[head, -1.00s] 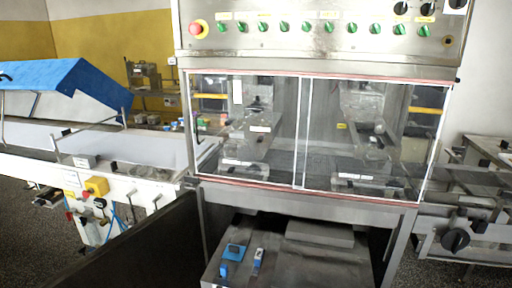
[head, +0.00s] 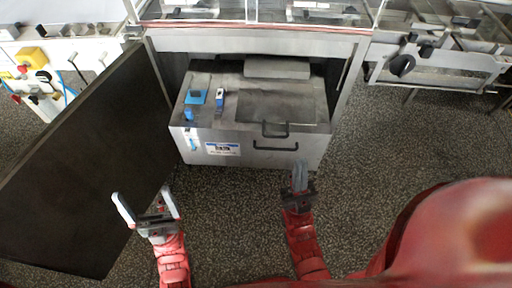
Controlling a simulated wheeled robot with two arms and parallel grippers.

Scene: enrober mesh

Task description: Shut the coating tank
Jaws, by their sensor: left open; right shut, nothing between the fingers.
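The coating tank (head: 185,150) is a grey metal box under the machine. Its front stands out past the machine's frame. A black bar handle (head: 276,148) is on its front face, beside a white and blue label. A grey panel (head: 280,106) with a black handle (head: 275,130) at its front edge lies flat on top. My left gripper (head: 145,202) is open and empty, in front and to the left of the tank. My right gripper (head: 300,172) is shut and empty, in front of the tank's right part, right of the front handle. Whether it touches the tank is unclear.
A large dark door panel (head: 90,165) stands swung out on the left, beside my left gripper. Blue fittings (head: 196,97) sit on the tank's top left. The machine's leg (head: 352,80) is right of the tank. Speckled floor (head: 380,150) at right is clear.

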